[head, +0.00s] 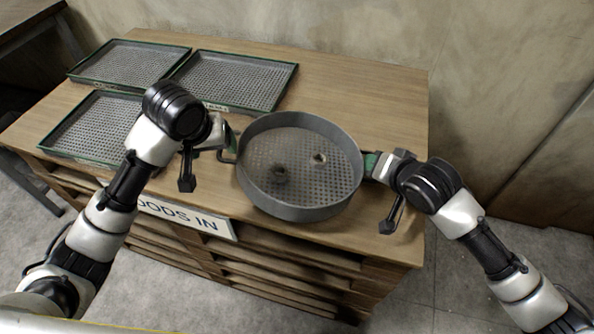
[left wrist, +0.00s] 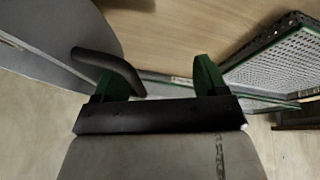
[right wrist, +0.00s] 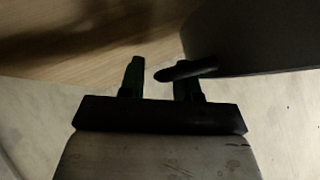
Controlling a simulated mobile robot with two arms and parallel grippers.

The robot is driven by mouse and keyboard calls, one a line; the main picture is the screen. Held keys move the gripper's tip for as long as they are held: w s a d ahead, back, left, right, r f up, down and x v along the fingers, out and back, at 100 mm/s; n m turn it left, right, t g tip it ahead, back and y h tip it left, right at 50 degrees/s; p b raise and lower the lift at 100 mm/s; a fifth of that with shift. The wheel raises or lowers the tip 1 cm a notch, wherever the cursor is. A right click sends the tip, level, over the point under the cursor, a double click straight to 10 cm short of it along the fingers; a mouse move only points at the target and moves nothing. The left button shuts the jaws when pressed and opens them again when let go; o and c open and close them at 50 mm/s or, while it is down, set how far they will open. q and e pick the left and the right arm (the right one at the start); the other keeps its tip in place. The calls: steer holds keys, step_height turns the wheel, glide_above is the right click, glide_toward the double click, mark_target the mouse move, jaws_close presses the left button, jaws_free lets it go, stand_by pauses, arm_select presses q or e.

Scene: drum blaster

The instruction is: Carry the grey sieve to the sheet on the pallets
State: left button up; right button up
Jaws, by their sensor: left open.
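The grey round sieve (head: 300,203) sits on a wooden top (head: 365,85) over pallet-like slatted layers. Two small lumps lie on its perforated floor. My left gripper (head: 232,142) is open at the sieve's left side. In the left wrist view the dark bent handle (left wrist: 108,66) ends close to one green finger of that gripper (left wrist: 162,82). My right gripper (head: 372,165) is at the sieve's right side. In the right wrist view its fingers (right wrist: 158,78) stand apart, and the other handle (right wrist: 190,69) reaches across one finger into the gap. I cannot tell whether either gripper touches a handle.
Several green-rimmed mesh trays (head: 240,80) lie on the left and back of the top. A sign (head: 187,218) reading "OODS IN" is on the front edge, partly hidden by my left arm. A wall (head: 330,30) stands behind. Bare wood lies right of the sieve.

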steer(key=v, duration=0.8)
steer(key=shift+d, duration=0.1)
